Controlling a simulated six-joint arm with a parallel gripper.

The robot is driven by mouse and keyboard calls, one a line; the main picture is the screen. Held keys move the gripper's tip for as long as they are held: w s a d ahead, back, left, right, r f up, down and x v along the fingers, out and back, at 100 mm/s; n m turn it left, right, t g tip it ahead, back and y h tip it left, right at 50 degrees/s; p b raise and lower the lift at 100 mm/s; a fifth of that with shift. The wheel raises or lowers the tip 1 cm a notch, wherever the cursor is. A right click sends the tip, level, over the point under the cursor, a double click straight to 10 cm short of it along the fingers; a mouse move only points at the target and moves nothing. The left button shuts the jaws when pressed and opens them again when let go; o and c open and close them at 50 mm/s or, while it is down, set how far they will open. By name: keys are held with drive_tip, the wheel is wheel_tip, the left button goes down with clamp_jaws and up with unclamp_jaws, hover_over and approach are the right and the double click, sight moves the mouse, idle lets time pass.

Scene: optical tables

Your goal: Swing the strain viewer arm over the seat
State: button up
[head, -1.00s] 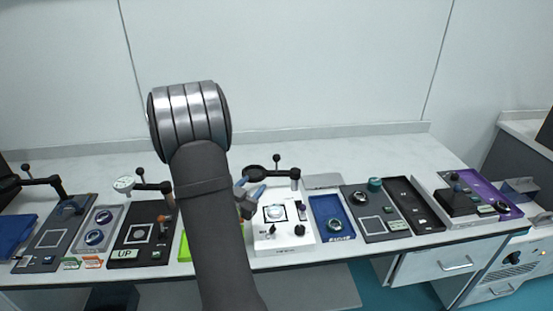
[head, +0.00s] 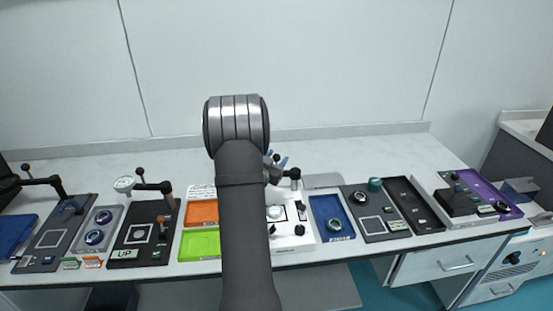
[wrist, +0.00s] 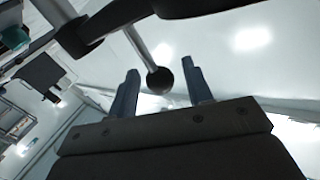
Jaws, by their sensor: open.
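The strain viewer is the white unit (head: 295,232) in the middle of the bench, partly hidden by my arm. Its round seat (head: 275,212) is on the deck, with a dark post (head: 294,182) behind it. In the wrist view the black viewer arm (wrist: 105,25) crosses the top, and a metal rod with a black ball knob (wrist: 160,80) projects from it. My gripper (head: 277,159) is open at the viewer arm. In the wrist view its two blue-grey fingers (wrist: 161,82) stand either side of the knob, apart from it. The arm's lens end is hidden in the head view.
Orange and green trays (head: 202,212) lie left of my arm. A black unit (head: 143,235) with a dial gauge and knobbed lever stands further left. A blue tray (head: 331,218) and a grey plate (head: 376,214) are close on the right. Space above the bench is free.

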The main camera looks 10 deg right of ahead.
drive_tip(key=shift+w+d, duration=0.15)
drive_tip(key=shift+w, duration=0.1)
clamp_jaws()
